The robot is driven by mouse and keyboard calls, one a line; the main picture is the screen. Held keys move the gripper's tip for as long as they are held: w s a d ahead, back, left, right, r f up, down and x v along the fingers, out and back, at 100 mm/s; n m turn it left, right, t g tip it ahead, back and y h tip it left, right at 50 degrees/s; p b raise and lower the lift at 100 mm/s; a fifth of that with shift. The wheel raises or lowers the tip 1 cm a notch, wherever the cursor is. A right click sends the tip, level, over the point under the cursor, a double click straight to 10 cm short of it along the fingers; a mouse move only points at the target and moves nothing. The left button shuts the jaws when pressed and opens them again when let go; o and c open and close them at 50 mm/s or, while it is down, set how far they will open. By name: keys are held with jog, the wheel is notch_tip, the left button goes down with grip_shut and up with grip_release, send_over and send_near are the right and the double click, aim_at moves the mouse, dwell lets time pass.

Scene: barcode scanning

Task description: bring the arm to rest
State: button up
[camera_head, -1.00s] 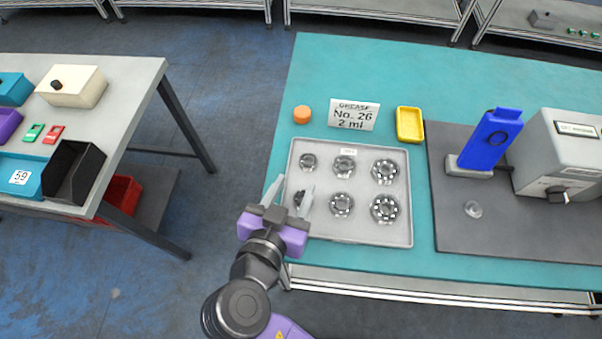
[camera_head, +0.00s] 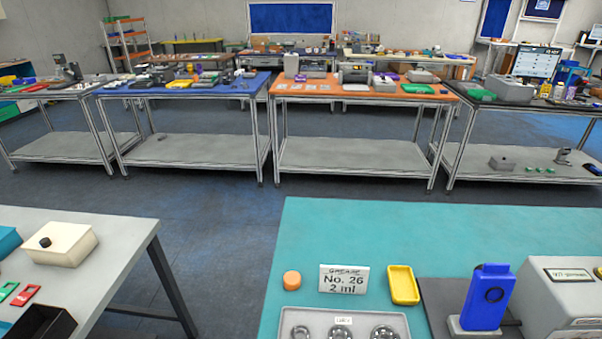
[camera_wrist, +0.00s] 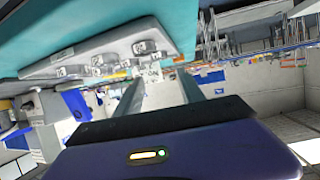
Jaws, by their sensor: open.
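My gripper (camera_wrist: 160,90) shows only in the wrist view, its two fingers apart with nothing between them. The arm is out of sight in the head view. In the wrist view the scene looks turned over: the teal table (camera_wrist: 60,25) lies at the upper left, with a grey tray (camera_wrist: 120,46) beyond the left finger. The gripper is apart from both. In the head view the teal table (camera_head: 340,225) stands at the front right, and the far part of the tray (camera_head: 290,319) with metal bearings shows at the bottom edge.
On the teal table are an orange cap (camera_head: 292,281), a grease sign (camera_head: 343,280), a yellow dish (camera_head: 403,285), a blue scanner (camera_head: 487,297) and a grey machine (camera_head: 560,295). A grey table (camera_head: 120,235) with boxes stands left. Open floor (camera_head: 220,220) lies between, with workbenches behind.

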jog(key=a+r+n+y, duration=0.2)
jog(key=a+n+y, duration=0.3)
jog(key=a, duration=0.2)
jog(key=s+n+y, duration=0.1)
jog(key=d+f+n+y, duration=0.1)
jog(key=n+y, duration=0.1)
jog(key=s+d+f+n+y, duration=0.1)
jog(key=y, duration=0.1)
jog(key=shift+s+d+f+n, duration=0.15)
jog(key=shift+s+d+n, duration=0.1)
jog(key=shift+s+n, duration=0.1)
jog(key=shift+y, duration=0.6)
jog(key=d, duration=0.1)
jog(key=s+d, duration=0.1)
jog(key=d, duration=0.1)
jog(key=s+d, duration=0.1)
jog(key=d, duration=0.1)
jog(key=shift+s+d+r, duration=0.2)
jog(key=s+d+m+h, duration=0.2)
jog(key=s+d, duration=0.3)
jog(key=d, duration=0.3)
jog(key=s+d+r+m+t+h, duration=0.1)
jog(key=s+d+m+h, duration=0.2)
jog(key=s+d, duration=0.2)
jog(key=s+d+r+m+h, duration=0.1)
jog(key=s+d, duration=0.4)
jog(key=d, duration=0.6)
jog(key=shift+m+t+h, duration=0.3)
jog(key=shift+m+h, duration=0.35)
jog(key=shift+h, duration=0.45)
